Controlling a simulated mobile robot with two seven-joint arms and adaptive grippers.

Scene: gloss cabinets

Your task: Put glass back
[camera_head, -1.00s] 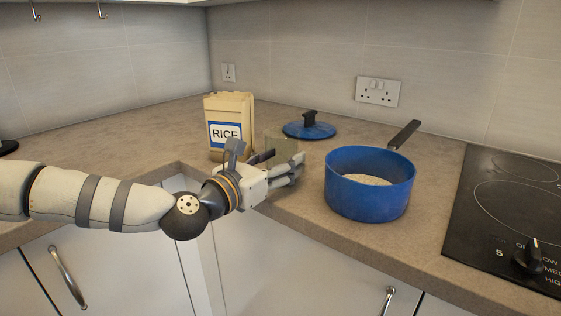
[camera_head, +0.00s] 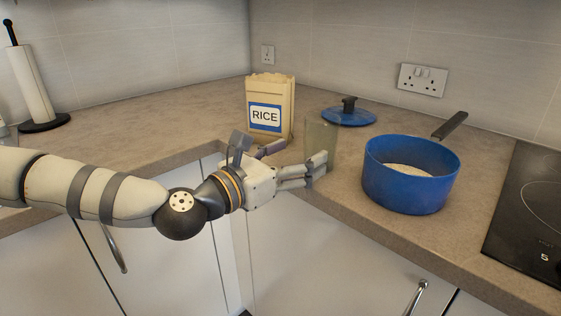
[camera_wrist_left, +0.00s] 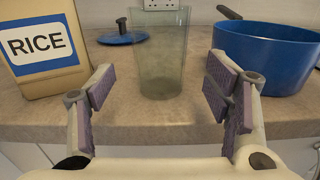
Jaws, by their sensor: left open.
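A clear, greenish glass (camera_head: 321,134) stands upright on the counter, between the rice bag and the blue pot. It also shows in the left wrist view (camera_wrist_left: 162,60), straight ahead and centred between my fingers. My left gripper (camera_head: 300,158) is open at the counter's front edge, its fingers pointing toward the glass. In the head view the fingers overlap the lower part of the glass. In the left wrist view the fingers (camera_wrist_left: 160,88) are spread, with a gap on each side of the glass. My right gripper is out of view.
The rice bag (camera_head: 270,103) stands left of the glass. The blue pot (camera_head: 410,187), with pale contents, stands right of it. A blue lid (camera_head: 347,117) lies behind. A black hob (camera_head: 529,205) is at the right, and a paper roll (camera_head: 32,85) at the far left. The left counter is largely clear.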

